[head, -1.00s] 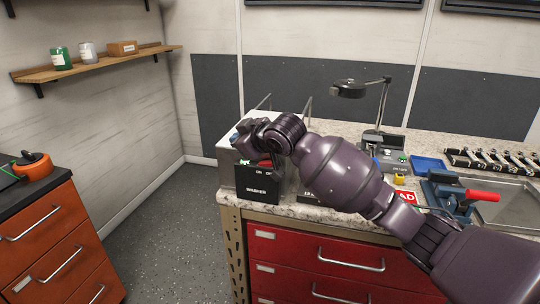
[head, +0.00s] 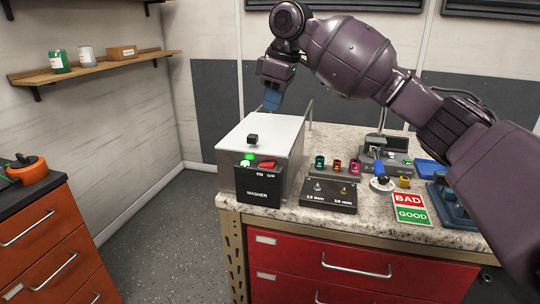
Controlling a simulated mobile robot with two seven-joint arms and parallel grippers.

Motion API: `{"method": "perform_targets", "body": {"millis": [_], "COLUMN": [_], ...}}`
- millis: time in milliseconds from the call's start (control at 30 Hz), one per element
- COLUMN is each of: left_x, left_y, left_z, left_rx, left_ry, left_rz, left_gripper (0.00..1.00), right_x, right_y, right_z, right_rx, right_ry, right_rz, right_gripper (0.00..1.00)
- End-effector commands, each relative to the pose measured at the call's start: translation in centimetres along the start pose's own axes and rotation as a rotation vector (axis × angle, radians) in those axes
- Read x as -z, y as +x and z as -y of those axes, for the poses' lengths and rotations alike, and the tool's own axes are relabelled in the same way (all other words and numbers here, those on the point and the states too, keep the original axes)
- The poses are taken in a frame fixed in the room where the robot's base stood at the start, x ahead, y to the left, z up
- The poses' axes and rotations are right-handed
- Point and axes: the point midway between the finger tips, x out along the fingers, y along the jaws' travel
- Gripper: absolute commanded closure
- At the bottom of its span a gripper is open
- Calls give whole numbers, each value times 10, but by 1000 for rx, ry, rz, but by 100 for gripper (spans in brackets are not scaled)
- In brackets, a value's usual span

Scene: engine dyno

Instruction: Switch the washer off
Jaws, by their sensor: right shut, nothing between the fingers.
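The washer (head: 270,135) is a light metal box with a grey lid and a small black knob, on the left end of the stone-topped bench. Its black front panel (head: 262,190) reads WASHER. A glowing green light (head: 249,156) shows at the panel's upper left, with a white piece just below it. A red part (head: 272,164) sits right of it, above the ON and OFF marks. My right gripper (head: 272,100), with blue fingertips, is shut and empty, above and behind the lid, apart from the panel. My left gripper is out of view.
A dark sorter box (head: 328,195) with small coloured pieces stands right of the washer. A BAD/GOOD card (head: 411,208), a lamp base (head: 385,160) and a blue vise (head: 450,205) lie farther right. Open floor (head: 160,230) is left of the bench.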

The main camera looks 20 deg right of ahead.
Motion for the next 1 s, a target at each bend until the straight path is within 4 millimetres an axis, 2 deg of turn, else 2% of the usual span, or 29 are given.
{"method": "perform_targets", "body": {"millis": [200, 567, 767, 1000], "left_x": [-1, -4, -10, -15], "left_y": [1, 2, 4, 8], "left_z": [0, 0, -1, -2], "left_rx": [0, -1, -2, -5], "left_ry": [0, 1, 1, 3], "left_rz": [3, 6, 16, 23], "left_gripper": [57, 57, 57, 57], "right_x": [-5, -5, -6, -8], "right_y": [-8, -3, 23, 66], "right_z": [2, 2, 2, 3], "right_rx": [25, 24, 27, 28], "right_ry": [-5, -5, -4, -3], "right_rz": [32, 31, 33, 33], "right_gripper": [100, 100, 100, 100]}}
